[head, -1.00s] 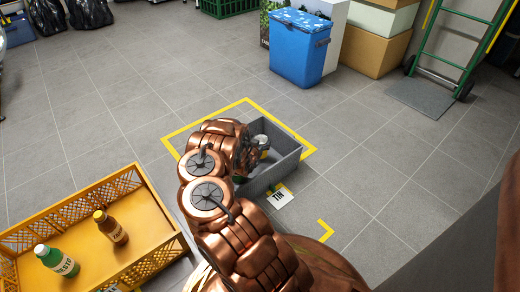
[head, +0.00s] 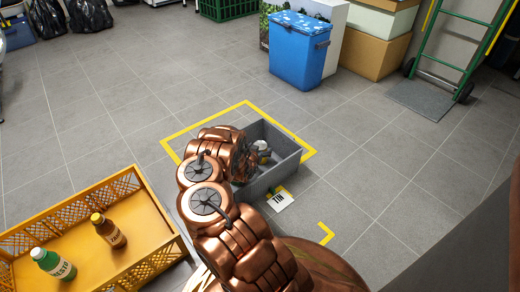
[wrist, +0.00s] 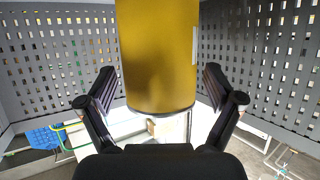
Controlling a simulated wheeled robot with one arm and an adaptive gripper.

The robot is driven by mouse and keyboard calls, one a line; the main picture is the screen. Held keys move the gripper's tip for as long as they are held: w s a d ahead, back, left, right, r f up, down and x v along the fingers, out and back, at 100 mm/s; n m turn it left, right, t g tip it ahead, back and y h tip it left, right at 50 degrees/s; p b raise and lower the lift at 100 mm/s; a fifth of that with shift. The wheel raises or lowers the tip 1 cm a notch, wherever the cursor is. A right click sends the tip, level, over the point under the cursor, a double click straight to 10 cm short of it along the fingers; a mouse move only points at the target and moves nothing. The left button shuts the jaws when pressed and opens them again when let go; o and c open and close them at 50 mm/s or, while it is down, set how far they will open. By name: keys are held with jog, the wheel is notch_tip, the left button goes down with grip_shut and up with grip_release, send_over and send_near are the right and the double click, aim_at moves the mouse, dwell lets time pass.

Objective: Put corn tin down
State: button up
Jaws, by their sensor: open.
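The corn tin (wrist: 160,60) is a yellow cylinder, large at the top middle of the wrist view. My gripper (wrist: 159,92) is open, with one finger on each side of the tin and a visible gap between each finger and it. In the head view, the tin (head: 262,146) shows small and partly hidden inside the grey crate (head: 285,173), beyond my copper-coloured arm. The arm covers the crate's left part, and the tin's contact with the crate floor cannot be seen clearly.
A yellow floor outline (head: 312,143) surrounds the crate, and a TIN card (head: 280,200) lies before it. A yellow crate (head: 150,217) with a green bottle (head: 54,264) and a brown bottle (head: 108,231) is at left. A blue cooler (head: 299,55) stands behind; floor between is clear.

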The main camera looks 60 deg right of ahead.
jog(key=shift+r, duration=0.1)
jog(key=shift+a+r, duration=0.1)
jog(key=shift+r, duration=0.05)
jog(key=p+v, duration=0.5)
jog(key=v, duration=0.6)
jog(key=shift+s+a, duration=0.2)
jog(key=shift+a, duration=0.2)
jog(key=shift+p, duration=0.35)
